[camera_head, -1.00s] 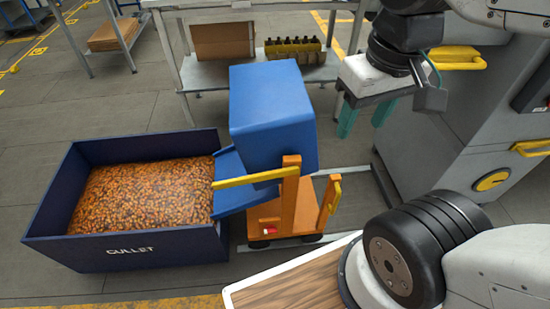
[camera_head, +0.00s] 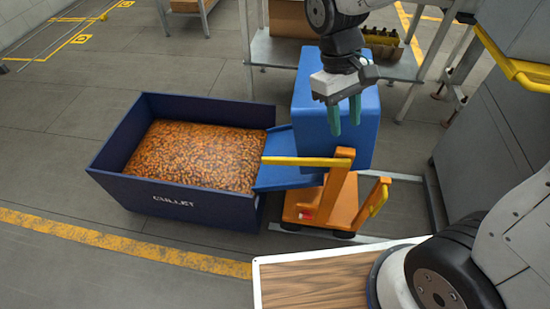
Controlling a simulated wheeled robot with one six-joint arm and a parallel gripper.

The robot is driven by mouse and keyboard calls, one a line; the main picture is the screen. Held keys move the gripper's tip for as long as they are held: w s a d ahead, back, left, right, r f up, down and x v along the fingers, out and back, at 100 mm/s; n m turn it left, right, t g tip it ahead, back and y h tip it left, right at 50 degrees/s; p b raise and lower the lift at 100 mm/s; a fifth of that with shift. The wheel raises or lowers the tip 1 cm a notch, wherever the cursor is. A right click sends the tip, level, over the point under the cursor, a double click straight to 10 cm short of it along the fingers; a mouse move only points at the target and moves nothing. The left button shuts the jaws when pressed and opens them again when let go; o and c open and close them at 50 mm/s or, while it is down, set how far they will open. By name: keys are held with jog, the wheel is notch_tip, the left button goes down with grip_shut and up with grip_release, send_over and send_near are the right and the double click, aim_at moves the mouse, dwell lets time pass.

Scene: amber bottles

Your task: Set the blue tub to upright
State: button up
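The blue tub (camera_head: 306,98) sits on an orange tipping cart (camera_head: 325,197). It looks tipped to the left, with a blue lip or chute (camera_head: 282,160) reaching over the edge of the cullet bin. Its closed outer faces show and its inside is hidden. A yellow bar (camera_head: 300,161) runs left from the cart's orange upright, and a yellow handle (camera_head: 379,197) stands at its right. My gripper (camera_head: 345,116) points down with its two teal fingers apart and nothing between them. It overlaps the tub in the picture; whether it touches is unclear.
The dark blue cullet bin (camera_head: 180,200), full of amber pieces, stands left of the cart. A metal table (camera_head: 275,50) with a box and bottles is behind. A grey machine (camera_head: 500,120) is at the right. A wood-topped surface (camera_head: 310,285) is in front.

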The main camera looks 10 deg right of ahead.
jog(key=w+a+f+n+h, duration=0.1)
jog(key=w+a+f+n, duration=0.2)
jog(key=w+a+f, duration=0.45)
jog(key=n+t+h, duration=0.1)
jog(key=n+t, duration=0.1)
jog(key=n, duration=0.4)
send_near(275, 158)
jog(key=x, duration=0.2)
jog(key=shift+w+f, duration=0.1)
jog(key=shift+f, duration=0.2)
jog(key=shift+d+f+n, duration=0.1)
jog(key=shift+f+n, duration=0.05)
jog(key=shift+n, duration=0.25)
jog(key=x, duration=0.7)
jog(key=shift+d+f, duration=0.15)
jog(key=shift+f, duration=0.05)
grip_shut()
